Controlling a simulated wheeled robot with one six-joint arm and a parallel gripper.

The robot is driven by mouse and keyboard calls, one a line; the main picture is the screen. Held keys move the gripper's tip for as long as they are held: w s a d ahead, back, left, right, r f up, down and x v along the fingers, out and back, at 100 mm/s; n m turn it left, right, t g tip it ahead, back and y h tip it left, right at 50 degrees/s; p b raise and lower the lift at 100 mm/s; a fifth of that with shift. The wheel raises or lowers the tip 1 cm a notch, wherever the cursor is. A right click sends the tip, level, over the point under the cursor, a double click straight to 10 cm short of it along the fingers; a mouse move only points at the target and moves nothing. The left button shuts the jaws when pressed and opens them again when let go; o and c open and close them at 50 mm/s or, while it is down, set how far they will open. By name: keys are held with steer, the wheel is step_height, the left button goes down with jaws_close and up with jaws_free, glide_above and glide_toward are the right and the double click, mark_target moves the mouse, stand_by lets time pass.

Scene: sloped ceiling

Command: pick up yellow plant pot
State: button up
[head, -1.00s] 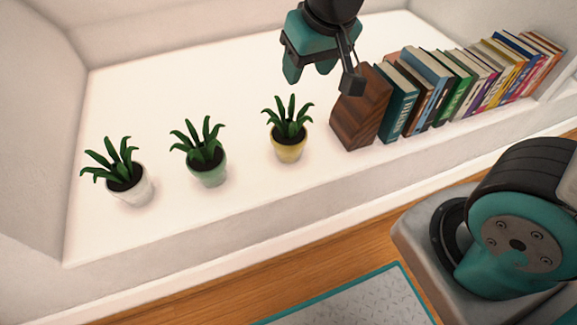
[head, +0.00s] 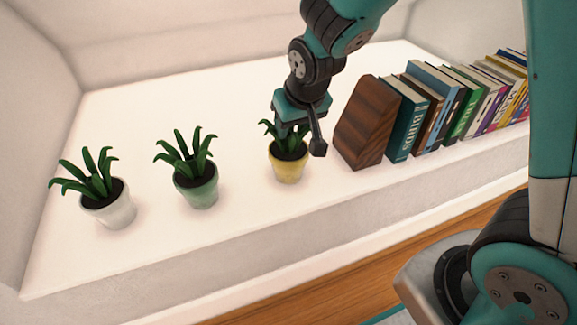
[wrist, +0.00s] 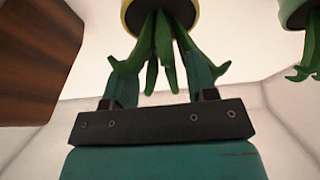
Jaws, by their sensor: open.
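The yellow plant pot (head: 288,169) stands upright on the white ledge, with dark soil and green leaves. It also shows at the top of the wrist view (wrist: 187,12), partly cut off by the frame edge. My gripper (head: 299,143) is open at the plant, with its fingers among or beside the leaves, near the pot's rim. In the wrist view my gripper (wrist: 163,75) has its two fingers apart on either side of the leaves. The head view does not show clearly whether a finger touches the pot.
A green pot (head: 197,188) and a white pot (head: 110,208) with similar plants stand to the left on the ledge (head: 250,220). A wooden bookend (head: 367,122) with a row of books (head: 440,105) stands close on the right. The ledge behind the pots is clear.

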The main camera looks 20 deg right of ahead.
mark_target(288, 136)
steer(key=b+x, duration=0.3)
steer(key=x, duration=0.2)
steer(key=shift+w+a+f, duration=0.1)
steer(key=shift+a+f, duration=0.05)
jaws_close()
stand_by(1.3)
